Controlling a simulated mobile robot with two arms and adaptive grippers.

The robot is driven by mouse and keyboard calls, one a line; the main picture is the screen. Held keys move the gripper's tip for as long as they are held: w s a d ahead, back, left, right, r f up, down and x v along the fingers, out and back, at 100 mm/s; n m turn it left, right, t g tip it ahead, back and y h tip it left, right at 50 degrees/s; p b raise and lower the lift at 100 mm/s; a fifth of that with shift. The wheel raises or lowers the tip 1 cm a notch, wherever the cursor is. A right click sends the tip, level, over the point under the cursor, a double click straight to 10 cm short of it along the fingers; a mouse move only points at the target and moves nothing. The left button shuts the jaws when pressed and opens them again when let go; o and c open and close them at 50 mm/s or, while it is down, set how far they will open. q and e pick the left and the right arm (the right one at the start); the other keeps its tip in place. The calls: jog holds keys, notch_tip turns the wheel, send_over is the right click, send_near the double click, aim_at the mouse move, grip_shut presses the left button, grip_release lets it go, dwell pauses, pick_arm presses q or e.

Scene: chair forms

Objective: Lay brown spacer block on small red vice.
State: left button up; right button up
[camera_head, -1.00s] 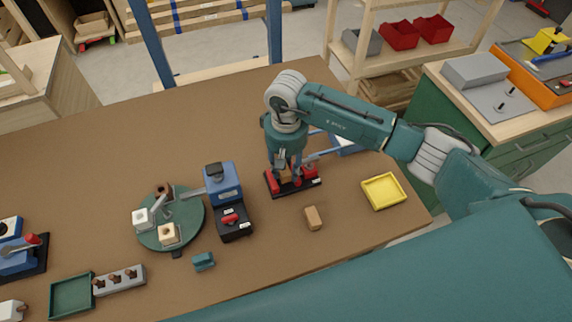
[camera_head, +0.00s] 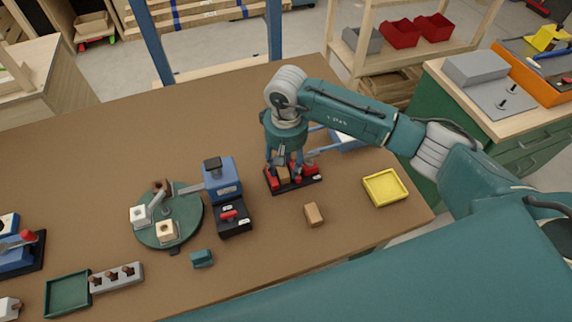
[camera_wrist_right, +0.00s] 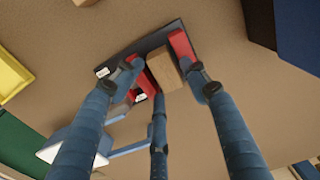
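The small red vice (camera_head: 306,182) has a black base and red jaws and stands on the brown table (camera_head: 110,130). It also shows in the wrist view (camera_wrist_right: 182,45). A brown block (camera_head: 284,173) sits on the vice between the red jaws, and it shows in the wrist view (camera_wrist_right: 164,70). My right gripper (camera_head: 284,166) is over the vice, pointing down. Its fingers (camera_wrist_right: 163,82) are spread around the block, with gaps at the block's sides. Another brown block (camera_head: 314,215) lies on the table in front of the vice. My left gripper is not in view.
A yellow tray (camera_head: 385,188) lies to the right. A blue machine (camera_head: 222,183) and a green round plate (camera_head: 187,231) with several parts stand left of the vice. A teal block (camera_head: 202,258), a green tray (camera_head: 68,292) and a grey holder (camera_head: 117,278) are nearer the front.

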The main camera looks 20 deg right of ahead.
aim_at(286, 169)
jog(key=shift+s+f, duration=0.3)
jog(key=shift+f, duration=0.2)
jog(key=shift+r+p, duration=0.45)
jog(key=shift+p, duration=0.15)
jog(key=shift+w+r+p, duration=0.1)
jog(key=shift+r+p, duration=0.25)
jog(key=shift+p, duration=0.25)
jog(key=shift+w+d+r+b, duration=0.1)
jog(key=shift+w+r+b, duration=0.15)
jog(key=shift+r+b, duration=0.5)
notch_tip(286, 169, up, 10)
jog(key=b, duration=0.3)
jog(key=shift+r, duration=0.25)
